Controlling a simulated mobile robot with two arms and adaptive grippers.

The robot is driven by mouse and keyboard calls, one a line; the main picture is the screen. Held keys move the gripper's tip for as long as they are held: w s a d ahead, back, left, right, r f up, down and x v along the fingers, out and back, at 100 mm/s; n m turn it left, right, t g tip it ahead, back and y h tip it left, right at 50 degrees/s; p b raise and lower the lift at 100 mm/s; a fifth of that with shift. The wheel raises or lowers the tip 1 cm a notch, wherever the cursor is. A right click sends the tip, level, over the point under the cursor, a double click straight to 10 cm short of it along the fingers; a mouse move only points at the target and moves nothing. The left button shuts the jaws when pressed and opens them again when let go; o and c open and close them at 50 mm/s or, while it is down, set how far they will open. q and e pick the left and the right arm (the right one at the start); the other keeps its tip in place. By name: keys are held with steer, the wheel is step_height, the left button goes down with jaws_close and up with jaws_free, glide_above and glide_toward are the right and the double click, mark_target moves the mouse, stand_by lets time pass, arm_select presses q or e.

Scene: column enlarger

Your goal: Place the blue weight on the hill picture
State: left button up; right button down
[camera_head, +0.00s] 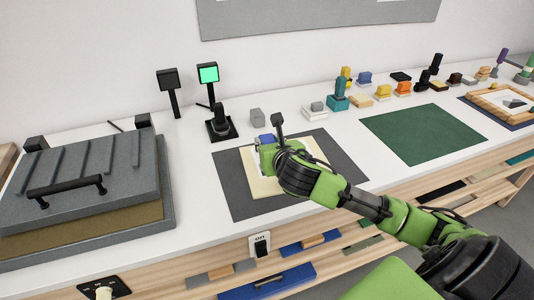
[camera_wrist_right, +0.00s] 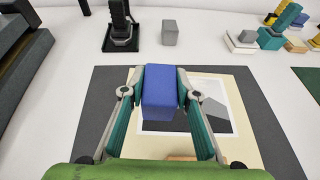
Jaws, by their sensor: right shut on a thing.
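The blue weight (camera_wrist_right: 161,92) is a small blue block between the fingertips of my right gripper (camera_wrist_right: 160,88), which is shut on it. In the head view the blue weight (camera_head: 266,139) shows just beyond the right gripper (camera_head: 268,148). The hill picture (camera_wrist_right: 216,113), a grey print on a cream sheet, lies under and behind the weight on a dark grey mat (camera_wrist_right: 90,107). The weight overlaps the picture's left part in the wrist view. Whether the weight touches the picture is unclear. The left gripper is not in view.
A grey cube (camera_head: 257,117) and a black stand (camera_head: 220,125) are behind the mat. A large grey press (camera_head: 85,185) stands at left. A green mat (camera_head: 422,134) lies clear at right, with several small coloured blocks and stamps behind it.

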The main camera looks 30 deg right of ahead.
steer(key=shift+w+d+f, duration=0.3)
steer(key=shift+w+f, duration=0.55)
steer(key=shift+f, duration=1.65)
steer(key=shift+f, duration=0.15)
steer(key=c, duration=1.6)
jaws_free()
steer(key=shift+f, duration=0.15)
steer(key=shift+s+r, duration=0.2)
steer(key=shift+r, duration=0.1)
steer(key=v, duration=1.1)
steer(key=shift+s+a+r, duration=0.1)
steer(key=shift+s+a, duration=0.05)
steer(key=shift+s, duration=0.15)
